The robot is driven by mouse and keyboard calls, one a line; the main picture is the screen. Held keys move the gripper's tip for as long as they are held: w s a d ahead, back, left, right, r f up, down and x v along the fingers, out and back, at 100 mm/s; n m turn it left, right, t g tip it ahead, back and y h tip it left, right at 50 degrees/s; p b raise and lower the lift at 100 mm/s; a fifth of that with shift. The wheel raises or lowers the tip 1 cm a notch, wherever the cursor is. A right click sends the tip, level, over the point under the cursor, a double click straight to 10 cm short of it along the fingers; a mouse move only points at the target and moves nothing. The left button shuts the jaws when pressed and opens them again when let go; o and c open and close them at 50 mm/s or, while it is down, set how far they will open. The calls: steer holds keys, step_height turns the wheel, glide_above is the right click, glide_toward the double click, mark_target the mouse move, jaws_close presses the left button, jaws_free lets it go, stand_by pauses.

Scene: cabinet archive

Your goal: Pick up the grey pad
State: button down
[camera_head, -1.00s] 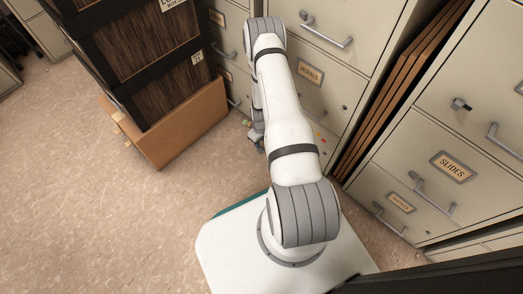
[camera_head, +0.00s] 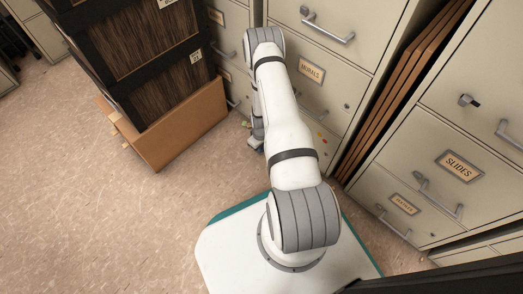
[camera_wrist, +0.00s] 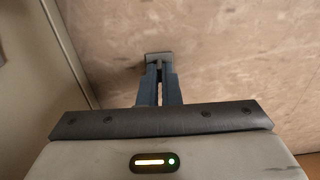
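In the wrist view, my gripper (camera_wrist: 159,72) points down at the floor, with its two blue-grey fingers close together and a narrow gap between them. In the head view, my gripper (camera_head: 256,142) is low by the cabinets, mostly hidden behind my arm. No pad can be made out there.
Filing cabinets (camera_head: 329,92) stand close behind and right of my arm. A dark box stack (camera_head: 145,65) and a brown board (camera_head: 184,125) stand to the left. Brown panels (camera_head: 405,90) fill a gap between cabinets. Small bits (camera_head: 246,124) lie near the cabinet foot. The left floor is clear.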

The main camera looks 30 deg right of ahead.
step_height(320, 180, up, 10)
steer(key=p, duration=0.5)
steer(key=shift+r, duration=0.1)
stand_by(0.7)
